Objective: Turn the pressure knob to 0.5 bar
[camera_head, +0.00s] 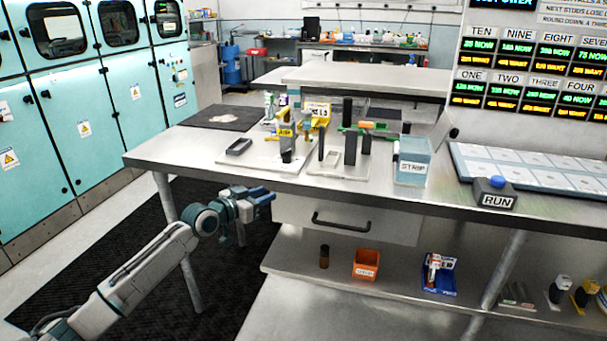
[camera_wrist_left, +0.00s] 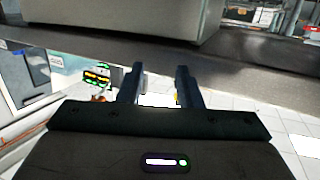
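I cannot make out a pressure knob or a bar scale in either view. My left gripper (camera_head: 266,197) is in front of the workbench's near edge, left of the drawer handle, in the head view. In the left wrist view the left gripper (camera_wrist_left: 161,84) shows two dark fingers apart with nothing between them. Small yellow devices (camera_head: 318,112) stand on the workbench (camera_head: 215,148), beyond the left gripper; their details are too small to read. My right gripper is in neither view.
A clear bin labelled STRIP (camera_head: 412,161), a RUN button box (camera_head: 495,192) and a pale tray (camera_head: 545,170) stand on the bench's right. An orange bin (camera_head: 366,264) and a blue bin (camera_head: 439,275) sit on the lower shelf. Teal cabinets (camera_head: 90,125) line the left.

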